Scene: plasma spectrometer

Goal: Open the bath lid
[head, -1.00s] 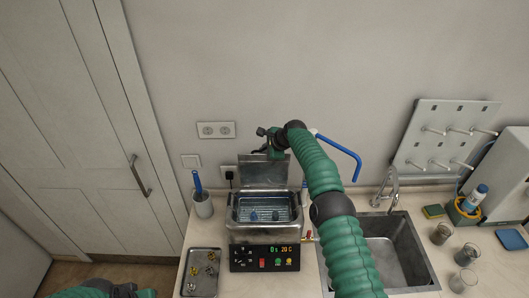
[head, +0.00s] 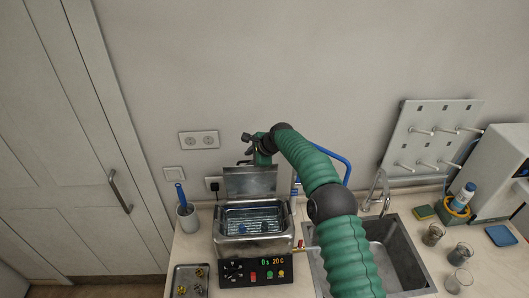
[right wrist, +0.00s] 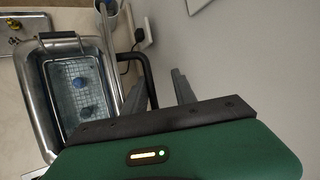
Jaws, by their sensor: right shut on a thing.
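The metal bath (head: 253,246) stands on the counter with its basin uncovered; blue items sit on a mesh basket inside. Its lid (head: 250,182) stands raised, roughly upright, along the back edge. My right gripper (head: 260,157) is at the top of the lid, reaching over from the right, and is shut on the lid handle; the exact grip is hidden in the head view. In the right wrist view a dark curved handle (right wrist: 148,72) runs to my gripper's fingers (right wrist: 158,93), beside the open bath (right wrist: 38,92). My left gripper is not in view.
A tray of small metal parts (head: 205,271) and a cup with a blue-handled tool (head: 188,220) lie left of the bath. A sink (head: 398,270) with a tap is to the right. The wall with sockets (head: 199,140) is close behind the lid.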

